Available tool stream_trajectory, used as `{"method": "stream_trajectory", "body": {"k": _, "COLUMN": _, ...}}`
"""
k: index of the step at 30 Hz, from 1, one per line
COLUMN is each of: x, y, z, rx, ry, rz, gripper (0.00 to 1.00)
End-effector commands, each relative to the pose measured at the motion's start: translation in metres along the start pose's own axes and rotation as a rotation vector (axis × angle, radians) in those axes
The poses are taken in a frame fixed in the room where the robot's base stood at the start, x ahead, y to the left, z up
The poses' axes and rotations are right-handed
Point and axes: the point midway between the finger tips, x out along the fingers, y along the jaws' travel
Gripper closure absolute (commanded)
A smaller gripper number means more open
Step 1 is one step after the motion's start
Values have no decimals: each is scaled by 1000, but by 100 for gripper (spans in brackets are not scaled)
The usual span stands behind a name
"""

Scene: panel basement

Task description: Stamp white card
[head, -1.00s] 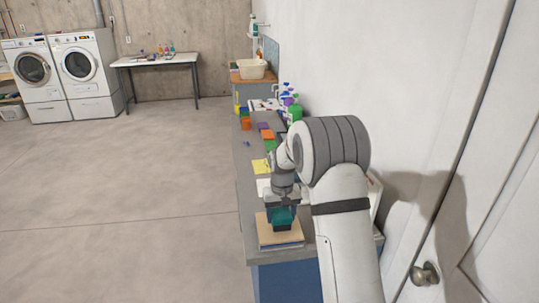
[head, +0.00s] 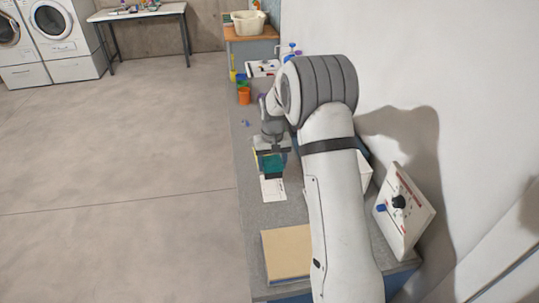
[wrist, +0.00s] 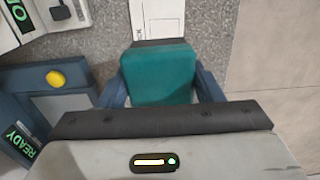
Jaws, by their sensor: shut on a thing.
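My gripper (head: 271,150) is shut on a teal block-shaped stamp (head: 273,167). In the wrist view the stamp (wrist: 158,73) sits between my two blue fingers (wrist: 160,92). A white card (head: 272,190) lies on the grey bench, just in front of and partly under the stamp in the head view. The card (wrist: 157,20) also shows at the top of the wrist view, beyond the stamp. The stamp's underside is hidden, so I cannot tell whether it touches the card.
A tan flat block (head: 287,252) lies at the near end of the grey bench (head: 250,165). A white panel with a black knob (head: 399,202) leans by the wall. An orange cup (head: 244,96) stands farther back. A yellow button (wrist: 54,79) shows in the wrist view.

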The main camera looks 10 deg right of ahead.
Motion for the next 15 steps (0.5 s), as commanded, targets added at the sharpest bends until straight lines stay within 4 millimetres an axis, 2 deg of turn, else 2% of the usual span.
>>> {"method": "stream_trajectory", "body": {"k": 5, "x": 10, "y": 2, "z": 0, "rx": 4, "ry": -1, "rz": 0, "gripper": 55}}
{"method": "stream_trajectory", "body": {"k": 15, "x": 44, "y": -2, "z": 0, "rx": -4, "ry": 0, "rz": 0, "gripper": 55}}
